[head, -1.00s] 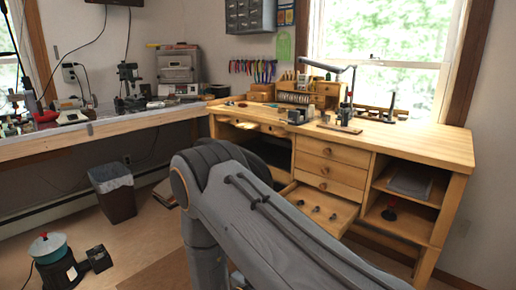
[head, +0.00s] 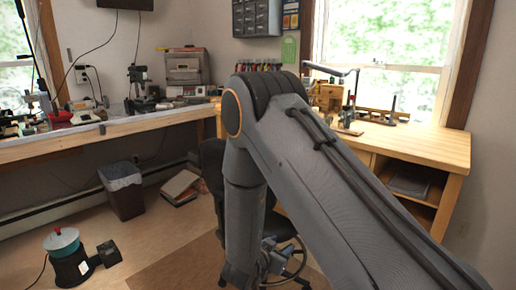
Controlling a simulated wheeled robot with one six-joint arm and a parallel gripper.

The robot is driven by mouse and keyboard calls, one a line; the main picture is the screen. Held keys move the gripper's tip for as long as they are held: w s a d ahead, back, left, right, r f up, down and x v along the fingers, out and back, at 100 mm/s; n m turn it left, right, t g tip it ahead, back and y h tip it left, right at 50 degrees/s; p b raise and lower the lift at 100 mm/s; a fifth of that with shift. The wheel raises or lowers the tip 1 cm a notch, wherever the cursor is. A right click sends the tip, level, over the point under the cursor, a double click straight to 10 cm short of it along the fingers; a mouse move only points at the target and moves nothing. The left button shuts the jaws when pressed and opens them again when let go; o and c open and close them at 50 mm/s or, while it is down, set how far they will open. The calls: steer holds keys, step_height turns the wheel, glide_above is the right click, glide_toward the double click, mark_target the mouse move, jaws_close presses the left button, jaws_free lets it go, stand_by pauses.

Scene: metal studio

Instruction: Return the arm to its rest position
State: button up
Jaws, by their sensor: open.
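My grey arm (head: 320,160) fills the middle and right of the head view. Its thick upper link rises from the bottom right to a raised elbow (head: 236,112) with an orange ring. From the elbow the forearm (head: 244,205) hangs down towards the bottom edge.
A long bench (head: 60,148) with tools runs along the left wall. A waste bin (head: 123,192) and a machine with a teal bowl (head: 66,250) stand on the floor. A black chair (head: 285,262) is partly behind the forearm.

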steer(key=s+d+r+n+g+y+p, duration=0.1)
steer(key=s+r+n+g+y, duration=0.15)
steer(key=r, duration=0.35)
steer(key=s+r+n+g+y+p, duration=0.2)
steer(key=s+r+y, duration=0.2)
steer(key=r, duration=0.1)
steer(key=s+d+r+n+g, duration=0.1)
steer(key=s+d+r+g, duration=0.1)
steer(key=s, duration=0.6)
steer(key=s+d+r+n+g+p, duration=0.1)
steer(key=s+d+r, duration=0.3)
steer(key=s, duration=0.4)
steer(key=s+d+r+n+g+p, duration=0.1)
steer(key=s+d+r+g, duration=0.2)
steer(key=s, duration=0.5)
steer(key=shift+d+r+g, duration=0.35)
steer(key=shift+d+g, duration=0.1)
steer(key=shift+d, duration=0.4)
